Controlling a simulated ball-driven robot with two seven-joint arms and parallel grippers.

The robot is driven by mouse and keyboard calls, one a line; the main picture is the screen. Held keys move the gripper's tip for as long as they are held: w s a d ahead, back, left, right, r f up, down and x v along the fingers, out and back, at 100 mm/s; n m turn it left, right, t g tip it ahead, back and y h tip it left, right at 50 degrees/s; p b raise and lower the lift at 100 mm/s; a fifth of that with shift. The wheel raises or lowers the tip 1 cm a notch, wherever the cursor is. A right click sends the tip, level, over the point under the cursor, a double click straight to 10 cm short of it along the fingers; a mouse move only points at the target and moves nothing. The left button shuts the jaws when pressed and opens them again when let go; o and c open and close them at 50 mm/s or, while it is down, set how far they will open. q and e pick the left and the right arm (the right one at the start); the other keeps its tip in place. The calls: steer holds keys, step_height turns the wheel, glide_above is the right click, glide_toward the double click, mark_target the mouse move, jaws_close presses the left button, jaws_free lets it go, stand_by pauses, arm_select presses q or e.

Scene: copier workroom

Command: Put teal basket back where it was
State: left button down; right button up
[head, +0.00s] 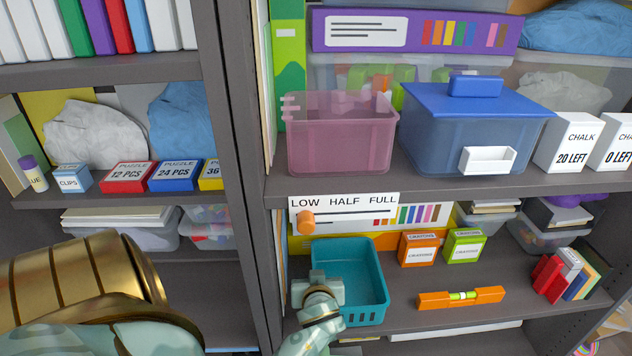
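The teal basket (372,274) stands upright on the lower shelf of the right bookcase, near its left end. Its inside looks empty where I can see it. My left gripper (318,290) is at the basket's left front side, overlapping the rim and hiding that corner. Its fingers are too small and covered to tell whether they grip the rim. My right gripper is not in view.
A LOW HALF FULL strip with an orange marker (306,222) hangs above the basket. Crayon boxes (419,250) and an orange level (461,298) stand to the right. A pink bin (340,140) and blue-lidded box (470,125) fill the shelf above. A divider (250,170) is close left.

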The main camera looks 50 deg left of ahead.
arm_select(q)
steer(key=shift+f, duration=0.25)
stand_by(0.4)
steer(key=c, duration=1.3)
jaws_free()
steer(key=shift+d, duration=0.1)
steer(key=shift+o, duration=0.2)
